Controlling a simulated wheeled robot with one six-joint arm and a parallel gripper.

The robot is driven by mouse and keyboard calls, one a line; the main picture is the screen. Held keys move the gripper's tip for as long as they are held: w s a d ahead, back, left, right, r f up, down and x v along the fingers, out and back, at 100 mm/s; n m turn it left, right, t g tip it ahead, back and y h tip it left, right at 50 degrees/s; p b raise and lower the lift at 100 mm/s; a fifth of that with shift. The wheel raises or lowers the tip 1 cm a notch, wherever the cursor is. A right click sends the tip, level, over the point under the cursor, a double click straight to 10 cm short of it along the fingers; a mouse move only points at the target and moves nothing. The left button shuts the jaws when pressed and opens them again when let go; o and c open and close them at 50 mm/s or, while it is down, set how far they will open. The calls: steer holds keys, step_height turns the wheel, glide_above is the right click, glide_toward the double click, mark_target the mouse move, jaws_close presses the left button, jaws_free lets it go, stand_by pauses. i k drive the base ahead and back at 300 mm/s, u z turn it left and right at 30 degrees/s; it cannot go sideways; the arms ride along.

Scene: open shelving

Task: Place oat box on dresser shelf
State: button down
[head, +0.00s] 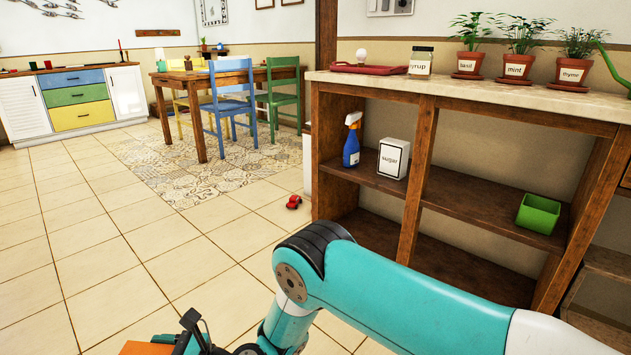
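My gripper (188,335) is at the bottom edge of the head view, left of centre, mostly cut off. An orange-brown box (147,348) shows at its fingers, only a strip of it in frame; it looks held, and no label is readable. The open wooden shelving unit (411,190) stands at the right, well away from my gripper. Its middle shelf (463,195) bears a blue spray bottle (351,146), a white sugar box (393,158) and a green bin (538,213). The lower space (455,268) looks empty where visible.
The unit's pale top (480,93) bears a red tray (370,69), a syrup jar (420,61) and potted herbs (520,62). A table (205,80) with chairs and a coloured-drawer cabinet (75,98) stand behind. The left floor is clear.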

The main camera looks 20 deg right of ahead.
mark_target(475, 202)
steer(key=u, duration=1.05)
steer(key=i, duration=1.65)
steer(key=z, duration=2.7)
